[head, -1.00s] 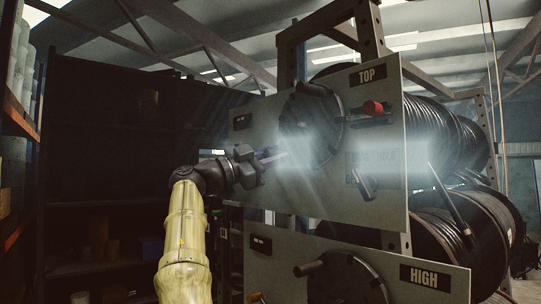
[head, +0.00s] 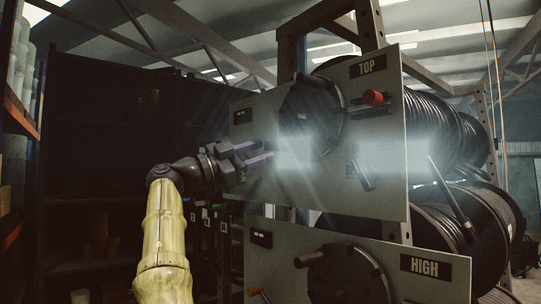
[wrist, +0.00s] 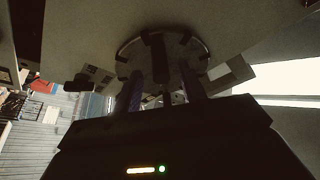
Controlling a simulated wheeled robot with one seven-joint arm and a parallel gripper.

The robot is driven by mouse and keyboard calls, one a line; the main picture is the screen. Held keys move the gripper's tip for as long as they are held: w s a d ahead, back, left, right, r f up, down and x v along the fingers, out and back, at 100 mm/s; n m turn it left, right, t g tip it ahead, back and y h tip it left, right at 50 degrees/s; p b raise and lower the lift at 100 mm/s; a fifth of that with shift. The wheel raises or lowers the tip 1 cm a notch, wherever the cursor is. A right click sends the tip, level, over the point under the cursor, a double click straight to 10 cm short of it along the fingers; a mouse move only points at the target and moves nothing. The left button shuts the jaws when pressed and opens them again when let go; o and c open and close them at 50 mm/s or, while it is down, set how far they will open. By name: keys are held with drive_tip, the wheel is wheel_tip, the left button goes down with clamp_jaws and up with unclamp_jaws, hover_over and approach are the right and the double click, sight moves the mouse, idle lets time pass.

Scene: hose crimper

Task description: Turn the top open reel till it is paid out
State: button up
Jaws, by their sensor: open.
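The top reel shows its dark round hub disc (head: 312,115) on the grey panel marked TOP (head: 390,180). A short dark handle (head: 309,79) stands out near the disc's upper edge. Black hose (head: 445,125) is wound on the reel behind the panel. My gripper (head: 273,149) is open and empty, its two fingers pointing right toward the disc's lower left, apparently apart from it. In the wrist view the disc (wrist: 190,47) is ahead, and a dark bar-like handle (wrist: 160,60) shows between the lines of my fingers (wrist: 160,90). Glare hides the disc's lower right.
A red knob (head: 372,97) and a small lever (head: 363,176) stick out of the same panel. Below is the HIGH panel (head: 425,285) with its own hub and handle (head: 308,259). Dark shelving (head: 100,130) stands at the left. The space between shelves and panel looks open.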

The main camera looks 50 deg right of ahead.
drive_tip(key=b+v, duration=0.2)
drive_tip(key=v, duration=1.1)
drive_tip(key=shift+d, duration=0.1)
